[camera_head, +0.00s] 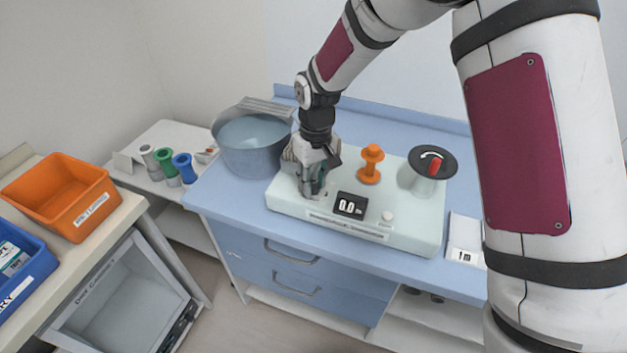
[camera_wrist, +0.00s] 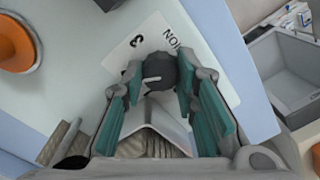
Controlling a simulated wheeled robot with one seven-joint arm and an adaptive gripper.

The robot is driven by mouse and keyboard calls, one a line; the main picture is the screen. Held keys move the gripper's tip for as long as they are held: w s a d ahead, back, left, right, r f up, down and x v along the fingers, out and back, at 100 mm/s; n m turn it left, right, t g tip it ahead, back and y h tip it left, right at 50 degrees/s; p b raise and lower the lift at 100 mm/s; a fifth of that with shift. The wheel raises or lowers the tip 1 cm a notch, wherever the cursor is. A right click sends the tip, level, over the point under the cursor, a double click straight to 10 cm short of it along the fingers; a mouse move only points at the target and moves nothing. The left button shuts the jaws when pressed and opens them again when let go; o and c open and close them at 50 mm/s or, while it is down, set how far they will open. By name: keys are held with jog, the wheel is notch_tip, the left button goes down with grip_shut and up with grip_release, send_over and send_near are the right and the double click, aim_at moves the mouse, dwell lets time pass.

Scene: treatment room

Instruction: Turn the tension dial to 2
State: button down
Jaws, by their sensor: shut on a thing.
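The tension dial (camera_wrist: 161,70) is a dark round knob with a white pointer mark, on a white label plate. Its pointer faces left in the wrist view, below the printed 3 (camera_wrist: 136,42). Part of the word TENSION shows upside down at the upper right. My gripper (camera_head: 314,190) is shut on the dial, with a teal finger pad at each side of it. The left finger hides part of the scale, so I cannot read the mark at the pointer. In the head view my gripper hides the dial at the left of the pale device (camera_head: 420,232).
A grey basin (camera_head: 252,160) stands close left of my gripper. Colored spools (camera_head: 165,161) and an orange bin (camera_head: 62,195) are further left.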

aim_at(315, 183)
jog(key=c, duration=1.5)
grip_release()
jog(key=shift+c, duration=0.2)
notch_tip(315, 183, up, 12)
jog(key=shift+d, duration=0.15)
jog(key=shift+w, duration=0.1)
